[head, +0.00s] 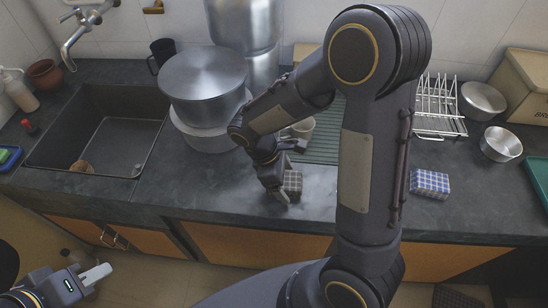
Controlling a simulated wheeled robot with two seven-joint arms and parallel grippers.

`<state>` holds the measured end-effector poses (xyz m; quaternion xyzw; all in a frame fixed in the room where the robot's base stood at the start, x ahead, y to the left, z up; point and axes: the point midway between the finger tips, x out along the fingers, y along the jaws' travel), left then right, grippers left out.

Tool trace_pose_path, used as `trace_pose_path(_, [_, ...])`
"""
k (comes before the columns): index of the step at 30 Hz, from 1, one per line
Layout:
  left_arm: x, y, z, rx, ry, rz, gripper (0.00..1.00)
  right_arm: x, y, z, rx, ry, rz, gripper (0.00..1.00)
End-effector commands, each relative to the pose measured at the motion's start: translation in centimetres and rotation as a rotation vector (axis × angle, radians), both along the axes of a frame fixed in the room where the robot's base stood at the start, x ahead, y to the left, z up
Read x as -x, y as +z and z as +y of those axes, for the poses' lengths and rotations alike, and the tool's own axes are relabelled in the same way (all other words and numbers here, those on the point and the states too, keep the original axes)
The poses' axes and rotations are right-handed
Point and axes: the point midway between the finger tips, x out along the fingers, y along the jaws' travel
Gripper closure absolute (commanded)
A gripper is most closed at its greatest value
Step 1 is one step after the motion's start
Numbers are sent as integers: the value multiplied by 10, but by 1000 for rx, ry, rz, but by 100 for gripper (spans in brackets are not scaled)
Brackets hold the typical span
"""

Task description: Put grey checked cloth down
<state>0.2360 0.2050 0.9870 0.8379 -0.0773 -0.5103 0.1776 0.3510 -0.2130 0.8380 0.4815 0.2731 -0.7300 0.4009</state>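The grey checked cloth (293,181) is a small folded block at the front part of the dark countertop, left of my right forearm. My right gripper (284,194) is at the cloth's left and front side. One pale finger shows in front of the cloth; the other finger is hidden, so I cannot tell whether it grips the cloth or only stands beside it. The cloth looks low at the counter, but its underside is hidden. My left gripper (97,274) is at the bottom left, in front of the counter and away from the cloth, with no object visible at its pale fingers.
A blue checked cloth (430,184) lies on the counter at right. A sink (120,134) is at left, a wire rack (440,106) and steel bowls (501,144) at right.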

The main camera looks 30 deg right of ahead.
Motion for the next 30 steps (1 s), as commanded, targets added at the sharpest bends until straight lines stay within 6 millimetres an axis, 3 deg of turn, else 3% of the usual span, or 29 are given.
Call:
trace_pose_path(9, [0, 5, 0, 0, 0, 1, 71, -19, 71, 24, -1, 7, -14, 18])
trace_pose_path(19, [0, 8, 0, 0, 0, 1, 71, -23, 107, 33, -11, -9, -19, 18])
trace_pose_path(23, [0, 8, 0, 0, 0, 1, 71, -7, 119, 21, -98, -125, -76, 18])
trace_pose_path(30, [0, 8, 0, 0, 0, 1, 71, 59, 146, -1, -410, -590, -310, 18])
